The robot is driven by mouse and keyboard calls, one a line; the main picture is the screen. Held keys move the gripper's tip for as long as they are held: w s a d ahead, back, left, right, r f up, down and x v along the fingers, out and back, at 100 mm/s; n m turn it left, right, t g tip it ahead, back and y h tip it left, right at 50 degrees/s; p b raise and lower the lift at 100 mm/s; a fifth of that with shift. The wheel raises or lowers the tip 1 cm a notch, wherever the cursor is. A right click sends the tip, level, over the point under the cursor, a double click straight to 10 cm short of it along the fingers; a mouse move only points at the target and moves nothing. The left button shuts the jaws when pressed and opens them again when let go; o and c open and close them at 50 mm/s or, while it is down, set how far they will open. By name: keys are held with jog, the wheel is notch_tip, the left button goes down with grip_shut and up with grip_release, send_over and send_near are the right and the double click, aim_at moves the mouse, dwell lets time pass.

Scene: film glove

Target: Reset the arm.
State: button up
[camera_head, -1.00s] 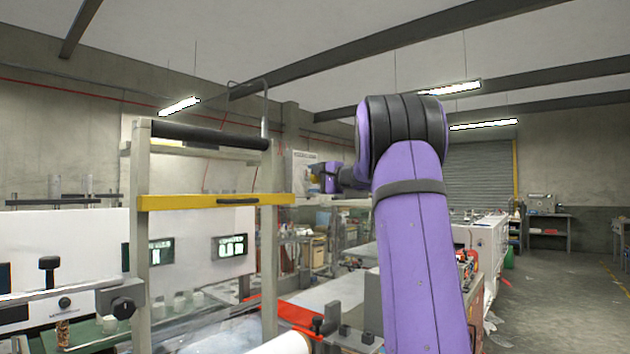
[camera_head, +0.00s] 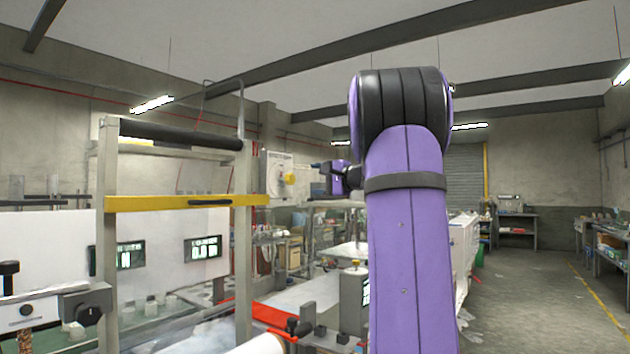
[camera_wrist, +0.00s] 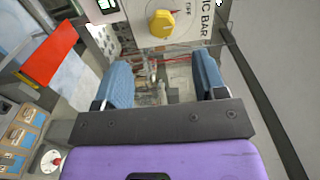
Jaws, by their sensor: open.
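My purple arm with black joint bands rises through the middle of the head view. My gripper (camera_head: 318,166) shows small beyond it, to the left of the upper joint, at about the height of the frame's yellow bar. In the wrist view my gripper (camera_wrist: 160,82) has its two blue fingers well apart. Nothing is between the fingertips. A panel with a yellow knob (camera_wrist: 161,23) is seen past the fingers at the top of the wrist view.
A metal frame (camera_head: 107,240) with a yellow crossbar (camera_head: 150,203) stands at left. Displays (camera_head: 203,248) sit on a white machine behind it. A red surface (camera_head: 268,315) lies at lower middle. The floor (camera_head: 530,300) at right is open, with shelves (camera_head: 605,245) along the edge.

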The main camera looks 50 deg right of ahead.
dwell(0.4)
jog(key=s+a+f+n+g+y, duration=0.1)
jog(key=s+a+f+n+g, duration=0.15)
jog(key=a, duration=0.75)
jog(key=s+a+f+n+g+y, duration=0.1)
jog(key=a+f+n+g+y, duration=0.2)
jog(key=a, duration=0.7)
jog(key=s+a+f+n+g, duration=0.2)
jog(key=a+f+g, duration=0.15)
jog(key=a, duration=0.65)
jog(key=s+a+f+n+g+h, duration=0.2)
jog(key=s+a+f+n, duration=0.2)
jog(key=s+f, duration=0.3)
jog(key=s+a+f+n+g+h, duration=0.1)
jog(key=s+a+f+n+h, duration=0.2)
jog(key=s, duration=0.8)
jog(key=a+f+n, duration=0.2)
jog(key=a+f, duration=0.2)
jog(key=f, duration=0.1)
jog(key=shift+s+a+f+g, duration=0.2)
jog(key=shift+s+g, duration=0.15)
jog(key=shift+g, duration=0.05)
